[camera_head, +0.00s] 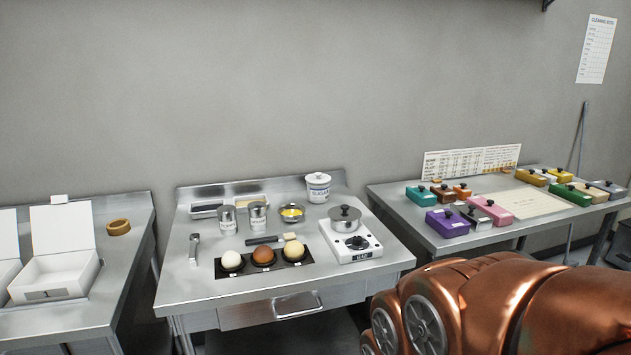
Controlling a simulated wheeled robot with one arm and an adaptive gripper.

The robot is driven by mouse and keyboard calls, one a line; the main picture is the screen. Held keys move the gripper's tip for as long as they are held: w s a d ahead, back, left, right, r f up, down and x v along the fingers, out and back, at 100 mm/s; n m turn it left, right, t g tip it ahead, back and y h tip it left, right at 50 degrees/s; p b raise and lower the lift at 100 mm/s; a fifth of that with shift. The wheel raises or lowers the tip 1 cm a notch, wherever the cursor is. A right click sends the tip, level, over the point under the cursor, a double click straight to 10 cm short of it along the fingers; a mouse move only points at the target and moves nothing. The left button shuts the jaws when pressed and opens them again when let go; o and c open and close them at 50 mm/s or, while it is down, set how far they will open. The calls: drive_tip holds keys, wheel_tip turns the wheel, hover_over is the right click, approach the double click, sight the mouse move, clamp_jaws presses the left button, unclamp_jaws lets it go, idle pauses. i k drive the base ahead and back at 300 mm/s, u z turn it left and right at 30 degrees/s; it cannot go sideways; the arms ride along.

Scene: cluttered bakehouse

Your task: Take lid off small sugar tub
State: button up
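My gripper is not in view.
Coloured boxes crowd the right table (425,236).

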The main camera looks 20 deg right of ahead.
sight(317, 177)
drive_tip(key=z, duration=0.5)
drive_tip(key=i, duration=1.3)
drive_tip(key=u, duration=0.85)
drive_tip(key=i, duration=0.5)
drive_tip(key=u, duration=0.6)
